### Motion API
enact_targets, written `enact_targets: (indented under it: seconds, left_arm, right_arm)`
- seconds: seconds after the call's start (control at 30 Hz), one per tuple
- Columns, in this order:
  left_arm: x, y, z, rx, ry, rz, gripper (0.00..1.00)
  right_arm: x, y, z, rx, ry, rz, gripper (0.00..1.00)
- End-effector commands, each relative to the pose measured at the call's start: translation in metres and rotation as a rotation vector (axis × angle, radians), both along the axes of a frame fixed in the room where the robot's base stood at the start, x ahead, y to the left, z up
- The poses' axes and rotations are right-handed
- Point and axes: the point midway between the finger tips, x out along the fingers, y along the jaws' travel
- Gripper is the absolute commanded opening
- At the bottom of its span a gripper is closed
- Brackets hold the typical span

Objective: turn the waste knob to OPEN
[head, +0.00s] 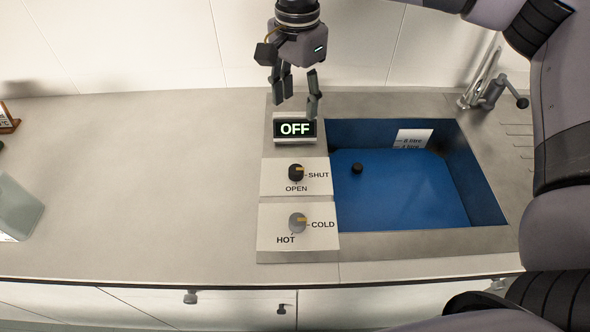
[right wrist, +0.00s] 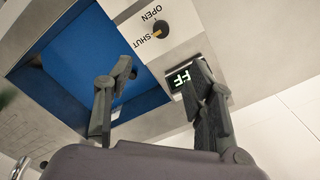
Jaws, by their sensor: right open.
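The waste knob (head: 296,172) is a small black dial with a yellow mark, on a white plate with SHUT at its right and OPEN below. Its yellow mark points towards SHUT. It also shows in the right wrist view (right wrist: 161,29), beyond my fingers. My right gripper (head: 298,104) is open and empty, above the back of the counter near the display (head: 295,129) that reads OFF. It is behind the knob and apart from it. My left gripper is not in view.
A grey COLD/HOT knob (head: 297,222) sits in front of the waste knob, its mark towards COLD. A blue basin (head: 400,190) lies at the right, with a tap (head: 488,92) behind it. The counter (head: 150,180) at the left is mostly clear.

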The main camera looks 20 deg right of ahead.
Motion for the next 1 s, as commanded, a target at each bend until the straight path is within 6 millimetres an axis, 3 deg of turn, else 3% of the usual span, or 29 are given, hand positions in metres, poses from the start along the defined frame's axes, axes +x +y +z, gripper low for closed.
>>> enact_targets:
  seconds: [0.03, 0.23, 0.47, 1.0]
  left_arm:
    - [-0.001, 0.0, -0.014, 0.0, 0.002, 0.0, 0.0]
    - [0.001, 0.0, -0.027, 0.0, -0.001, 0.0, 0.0]
    - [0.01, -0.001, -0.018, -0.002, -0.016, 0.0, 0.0]
    - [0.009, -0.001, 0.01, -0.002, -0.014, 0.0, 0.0]
  right_arm:
    - [0.0, 0.0, -0.014, 0.0, 0.0, 0.0, 0.5]
    - [0.0, 0.0, -0.027, 0.0, 0.0, 0.0, 0.5]
    - [0.0, 0.0, -0.047, -0.001, 0.004, 0.0, 0.5]
    - [0.0, 0.0, -0.161, -0.002, 0.003, -0.001, 0.5]
